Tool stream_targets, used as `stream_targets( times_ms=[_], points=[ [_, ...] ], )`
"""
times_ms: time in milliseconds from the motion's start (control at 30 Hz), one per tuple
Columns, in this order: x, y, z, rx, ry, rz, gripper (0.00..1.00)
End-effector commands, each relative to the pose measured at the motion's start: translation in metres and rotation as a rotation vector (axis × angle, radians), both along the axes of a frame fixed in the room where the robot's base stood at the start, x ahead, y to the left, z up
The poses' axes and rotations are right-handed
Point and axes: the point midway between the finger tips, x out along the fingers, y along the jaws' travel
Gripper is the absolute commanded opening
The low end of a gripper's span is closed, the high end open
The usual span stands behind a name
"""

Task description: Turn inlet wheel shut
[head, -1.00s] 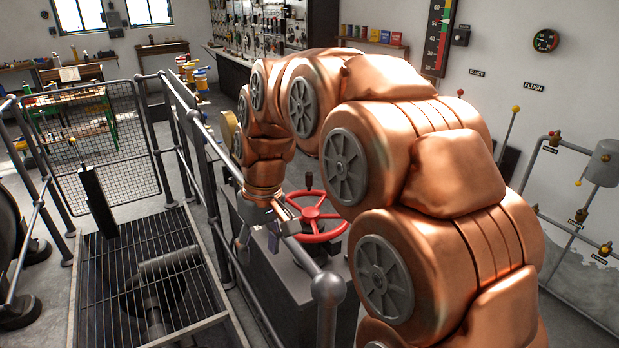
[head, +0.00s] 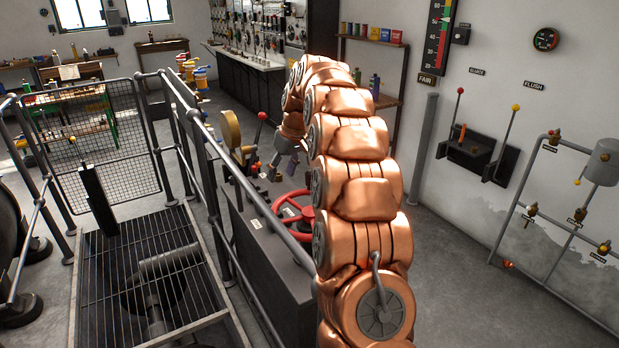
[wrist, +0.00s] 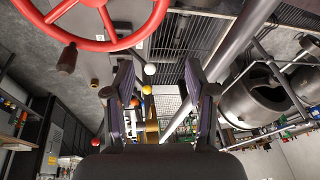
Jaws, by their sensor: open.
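The red handwheel (head: 284,199) sits on top of a dark grey cabinet (head: 268,262) behind the railing. My arm hides its right part in the head view. In the wrist view the wheel's rim and spokes (wrist: 92,45) fill the upper left, with a dark brown handle knob (wrist: 68,58) by the rim. My gripper (head: 268,166) is beyond the wheel in the head view, apart from it. In the wrist view my gripper (wrist: 158,68) is open, with nothing held between its fingers; the wheel lies outside them, up and to the left.
A metal railing (head: 236,172) runs along the cabinet's left side, beside a floor grating (head: 190,262). A red-knobbed lever (head: 262,116) and a yellowish disc (head: 230,128) stand near my gripper. Wall levers (head: 508,135) and pipes are at the right. Grey floor is open between.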

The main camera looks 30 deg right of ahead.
Motion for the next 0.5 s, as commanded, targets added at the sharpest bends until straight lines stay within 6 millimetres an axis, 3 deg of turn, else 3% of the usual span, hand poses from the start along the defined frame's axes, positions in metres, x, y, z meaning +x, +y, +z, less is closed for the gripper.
stream_targets(
  times_ms=[200, 500],
  points=[
    [0.03, -0.058, -0.014, -0.028, -0.054, -0.009, 0.56],
    [0.05, -0.125, -0.033, -0.079, -0.105, -0.01, 0.56]
  ],
)
